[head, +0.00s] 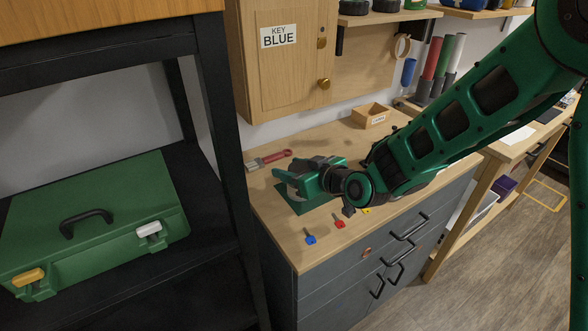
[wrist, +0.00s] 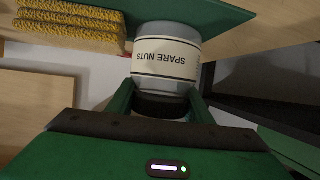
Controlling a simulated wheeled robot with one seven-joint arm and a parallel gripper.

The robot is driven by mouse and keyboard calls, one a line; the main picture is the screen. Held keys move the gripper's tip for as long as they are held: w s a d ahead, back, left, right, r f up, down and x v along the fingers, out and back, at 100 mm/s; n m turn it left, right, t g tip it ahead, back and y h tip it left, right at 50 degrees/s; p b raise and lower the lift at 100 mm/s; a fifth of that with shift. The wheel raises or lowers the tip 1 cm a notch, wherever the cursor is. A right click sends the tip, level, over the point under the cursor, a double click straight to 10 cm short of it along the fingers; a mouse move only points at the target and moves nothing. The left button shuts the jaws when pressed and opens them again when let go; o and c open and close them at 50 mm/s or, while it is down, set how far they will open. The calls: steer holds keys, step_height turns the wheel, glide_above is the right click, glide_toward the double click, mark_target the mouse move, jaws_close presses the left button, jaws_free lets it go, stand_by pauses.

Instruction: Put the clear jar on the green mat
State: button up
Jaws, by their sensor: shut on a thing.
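The jar (wrist: 165,58), with a "SPARE NUTS" label and a dark lid, is between the two fingers of my gripper (wrist: 165,100) in the wrist view. My gripper is shut on it near the lid end. Its other end meets the green mat (wrist: 205,12) in the picture; whether it touches or hovers just above, I cannot tell. In the head view the green mat (head: 305,206) lies on the wooden counter, with my gripper (head: 297,176) over it hiding most of the jar.
A red-handled brush (head: 268,159) lies behind the mat. Blue (head: 310,239), red (head: 339,221) and yellow (head: 366,211) keys lie near the counter's front edge. A small wooden box (head: 371,116) stands behind. A cabinet (head: 285,60) hangs above; a green case (head: 95,225) is left.

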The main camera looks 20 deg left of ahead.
steer(key=o, duration=1.5)
steer(key=shift+o, duration=0.2)
steer(key=v, duration=1.2)
steer(key=shift+f, duration=0.1)
